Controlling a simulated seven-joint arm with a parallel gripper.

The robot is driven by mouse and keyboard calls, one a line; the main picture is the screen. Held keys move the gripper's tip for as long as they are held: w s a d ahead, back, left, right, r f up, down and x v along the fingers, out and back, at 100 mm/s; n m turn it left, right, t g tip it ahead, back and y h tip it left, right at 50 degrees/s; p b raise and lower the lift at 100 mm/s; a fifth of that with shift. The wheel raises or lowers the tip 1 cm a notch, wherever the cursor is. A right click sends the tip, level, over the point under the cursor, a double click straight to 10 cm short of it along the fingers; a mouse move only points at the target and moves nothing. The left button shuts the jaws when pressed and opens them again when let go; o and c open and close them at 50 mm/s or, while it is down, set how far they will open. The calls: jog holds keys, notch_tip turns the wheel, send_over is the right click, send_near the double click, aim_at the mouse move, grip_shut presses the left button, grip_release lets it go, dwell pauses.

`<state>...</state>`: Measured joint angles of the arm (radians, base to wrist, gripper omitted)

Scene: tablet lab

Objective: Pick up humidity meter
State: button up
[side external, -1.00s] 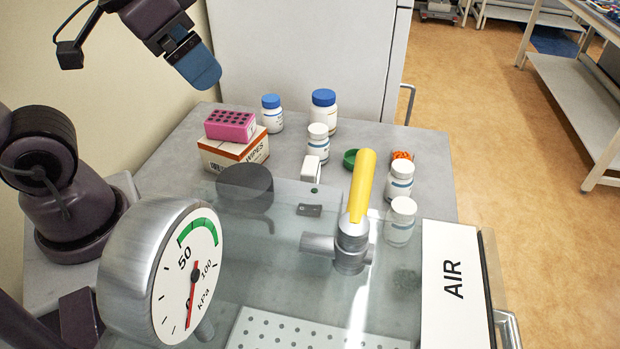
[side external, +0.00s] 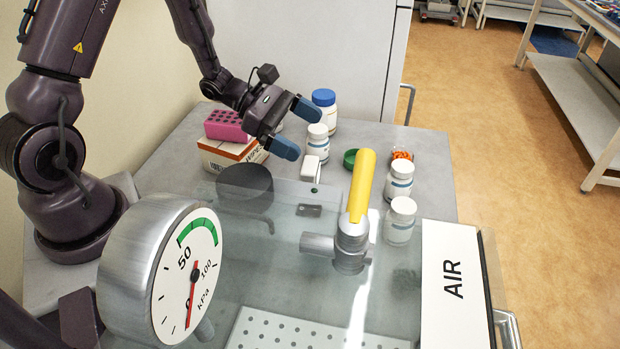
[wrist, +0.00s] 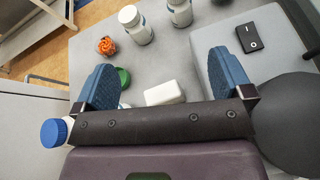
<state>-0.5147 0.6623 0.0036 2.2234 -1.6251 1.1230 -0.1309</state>
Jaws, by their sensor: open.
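No readable label marks the humidity meter. A small white box (side external: 311,167) stands on the grey bench; it also shows in the wrist view (wrist: 164,93), between my fingers. A small flat black device with light marks (wrist: 250,37) lies beyond the right finger in the wrist view; in the side view a small dark flat piece (side external: 308,210) shows through the clear panel. I cannot tell which one is the meter. My gripper (side external: 296,130) is open and empty, above the bench behind the white box. Its blue fingers show apart in the wrist view (wrist: 160,60).
A pink rack (side external: 228,125) sits on a wipes box (side external: 232,154) left of the gripper. Several white bottles stand around, one blue-capped (side external: 324,108). A green cap (side external: 350,158) and orange item (side external: 402,156) lie right. Gauge (side external: 185,270) and yellow-handled valve (side external: 361,190) stand in front.

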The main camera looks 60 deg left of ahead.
aim_at(307, 171)
jog(key=a+f+n, duration=0.1)
jog(key=f, duration=0.1)
jog(key=a+f+n+t, duration=0.1)
jog(key=f, duration=0.2)
jog(key=a+f+n+y, duration=0.1)
jog(key=f, duration=0.2)
jog(key=shift+w+f+n+t, duration=0.15)
jog(key=shift+w+n+t, duration=0.15)
jog(key=shift+w+t, duration=0.1)
notch_tip(307, 171, down, 3)
jog(key=shift+r, duration=0.2)
jog(key=shift+x, duration=1.2)
jog(key=shift+w+d+f, duration=0.15)
jog(key=shift+w+d, duration=0.05)
jog(key=shift+d, duration=0.05)
jog(key=c, duration=1)
